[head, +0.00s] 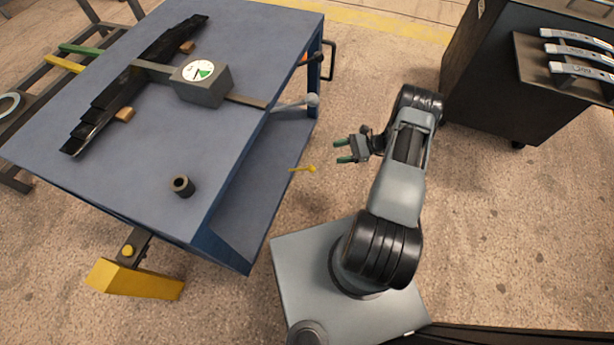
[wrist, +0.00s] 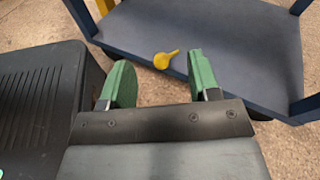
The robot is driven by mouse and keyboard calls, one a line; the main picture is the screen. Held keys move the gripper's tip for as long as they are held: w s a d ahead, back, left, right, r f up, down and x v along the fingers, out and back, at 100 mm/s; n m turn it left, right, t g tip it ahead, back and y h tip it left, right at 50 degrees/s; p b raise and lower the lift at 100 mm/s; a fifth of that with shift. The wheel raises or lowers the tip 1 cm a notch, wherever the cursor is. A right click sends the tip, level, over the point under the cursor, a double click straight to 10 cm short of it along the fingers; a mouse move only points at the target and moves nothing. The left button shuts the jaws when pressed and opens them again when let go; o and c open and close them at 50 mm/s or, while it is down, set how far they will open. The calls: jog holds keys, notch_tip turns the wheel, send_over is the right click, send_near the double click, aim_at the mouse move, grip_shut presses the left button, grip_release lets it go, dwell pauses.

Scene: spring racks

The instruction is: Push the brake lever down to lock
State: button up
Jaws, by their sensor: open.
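A small yellow lever (head: 303,169) with a rounded knob sticks out from the lower shelf edge of the blue cart (head: 235,215); it looks like the brake lever. It points toward my gripper (head: 342,151), roughly level in the picture. My gripper is open and empty, its green fingers pointing left at the cart, a short gap to the right of the lever. In the wrist view the yellow lever (wrist: 166,60) shows beyond and between the fingertips (wrist: 160,78), untouched. I cannot tell the exact height difference.
A grey ball-ended lever (head: 308,101) and a dark handle (head: 310,58) jut from the cart's right side above. A dial gauge (head: 202,75) and black leaf springs (head: 130,85) lie on top. A dark cabinet (head: 490,75) stands at right. Floor between is clear.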

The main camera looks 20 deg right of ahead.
aim_at(307, 169)
notch_tip(307, 169, down, 10)
jog(key=s+m+t+y+b, duration=0.1)
jog(key=s+m+t+b, duration=0.1)
jog(key=m+t, duration=0.15)
jog(key=b+x, duration=0.1)
jog(key=x, duration=1.1)
jog(key=shift+w+a+f, duration=0.15)
jog(key=shift+a+f, duration=0.05)
jog(key=shift+a, duration=0.15)
grip_shut()
